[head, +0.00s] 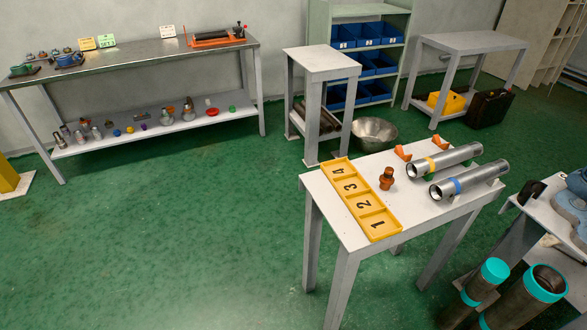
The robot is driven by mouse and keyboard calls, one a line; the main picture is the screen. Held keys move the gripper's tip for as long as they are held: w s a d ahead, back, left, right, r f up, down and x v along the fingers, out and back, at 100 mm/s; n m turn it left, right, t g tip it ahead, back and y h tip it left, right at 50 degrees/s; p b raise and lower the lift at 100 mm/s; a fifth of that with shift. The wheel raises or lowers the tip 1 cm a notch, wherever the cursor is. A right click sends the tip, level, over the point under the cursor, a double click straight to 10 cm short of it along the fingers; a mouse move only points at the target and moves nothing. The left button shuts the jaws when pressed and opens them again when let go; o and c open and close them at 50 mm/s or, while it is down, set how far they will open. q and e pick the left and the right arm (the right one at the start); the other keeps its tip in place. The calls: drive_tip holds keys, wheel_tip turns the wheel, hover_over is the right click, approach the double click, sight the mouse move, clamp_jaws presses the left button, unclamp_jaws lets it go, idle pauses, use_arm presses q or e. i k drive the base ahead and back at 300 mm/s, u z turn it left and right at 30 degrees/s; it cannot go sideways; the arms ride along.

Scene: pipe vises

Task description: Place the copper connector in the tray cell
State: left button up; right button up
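The copper connector (386,178) stands upright on the small white table (325,194), just right of the yellow tray (379,225). The tray has a row of cells numbered 1 to 4, with 1 nearest and 4 farthest. All its cells look empty. Neither of my grippers is in view.
Two grey pipes, one with a yellow band (432,164) and one with a blue band (456,186), lie right of the connector. Orange pieces (402,154) sit behind. A metal bowl (373,134) is beyond the table. Teal-ended pipes (493,271) stand at lower right. Green floor is clear at left.

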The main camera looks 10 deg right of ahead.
sight(350, 187)
drive_tip(key=u, duration=0.65)
drive_tip(key=i, duration=1.8)
drive_tip(key=z, duration=2.2)
